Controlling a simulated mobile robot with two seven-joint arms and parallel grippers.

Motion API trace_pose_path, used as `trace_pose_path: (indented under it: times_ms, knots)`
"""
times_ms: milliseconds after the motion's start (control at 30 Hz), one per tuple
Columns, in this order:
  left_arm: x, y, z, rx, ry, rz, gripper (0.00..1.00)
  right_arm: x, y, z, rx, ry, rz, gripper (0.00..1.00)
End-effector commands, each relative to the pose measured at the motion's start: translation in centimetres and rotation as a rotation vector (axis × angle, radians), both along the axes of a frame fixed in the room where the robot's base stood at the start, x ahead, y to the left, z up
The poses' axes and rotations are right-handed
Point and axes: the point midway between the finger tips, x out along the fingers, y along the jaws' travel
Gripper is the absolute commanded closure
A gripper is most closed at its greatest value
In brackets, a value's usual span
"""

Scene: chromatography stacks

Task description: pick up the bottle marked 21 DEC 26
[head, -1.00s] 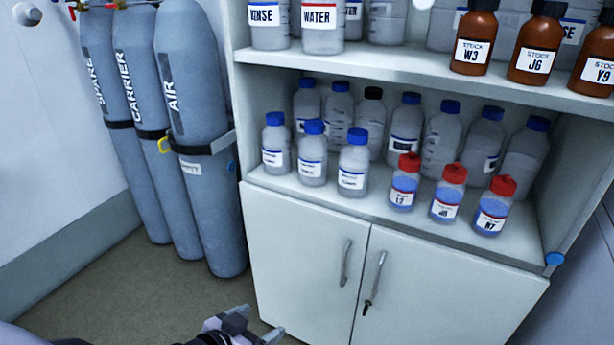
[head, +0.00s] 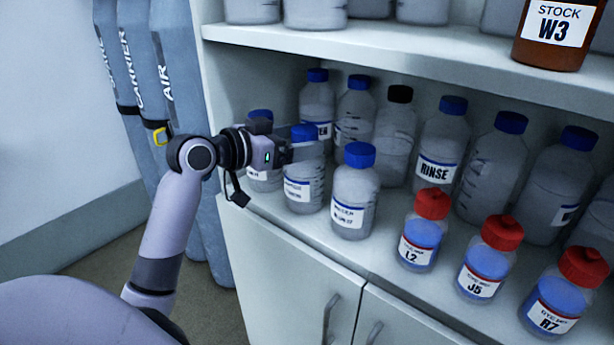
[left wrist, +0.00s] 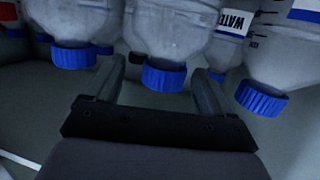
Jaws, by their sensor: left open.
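Three front blue-capped bottles stand on the middle shelf in the head view: a left one (head: 263,181), a middle one (head: 304,187) and a right one (head: 354,207). Their small label print is too blurred to read, so I cannot tell which bears 21 DEC 26. My left gripper (head: 300,146) is open at the top of the middle bottle, partly covering its cap. In the left wrist view, bottles look upside down, and a blue cap (left wrist: 164,75) lies between the open fingers (left wrist: 158,69), with no clear grip. My right gripper is not in view.
Red-capped bottles L2 (head: 419,247), J5 (head: 482,275) and R7 (head: 551,310) stand at the front right. Several taller bottles, one marked RINSE (head: 439,152), crowd behind. The upper shelf (head: 400,45) hangs above. Grey cylinders (head: 180,90) stand left of the cabinet.

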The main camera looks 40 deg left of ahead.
Motion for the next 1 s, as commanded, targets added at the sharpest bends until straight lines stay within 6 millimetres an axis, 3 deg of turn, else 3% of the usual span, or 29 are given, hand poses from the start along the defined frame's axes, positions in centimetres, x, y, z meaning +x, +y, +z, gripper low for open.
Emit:
trace_pose_path:
  times_ms: [333,667,767,933,1000]
  knots:
    - [4.1,-0.6,-1.0,-0.003,0.000,0.000,0.16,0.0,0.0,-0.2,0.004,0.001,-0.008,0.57]
    - [4.7,-0.7,-1.2,0.000,0.001,0.001,0.16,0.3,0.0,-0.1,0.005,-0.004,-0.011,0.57]
    - [4.7,-0.7,-1.2,0.000,0.001,0.001,0.42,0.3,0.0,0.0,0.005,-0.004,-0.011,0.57]
    - [4.7,-0.7,-1.3,0.001,0.002,0.001,0.98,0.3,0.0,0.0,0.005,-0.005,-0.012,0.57]
    - [4.7,-0.7,-1.3,0.001,0.002,0.001,1.00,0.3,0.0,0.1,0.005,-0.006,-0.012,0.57]
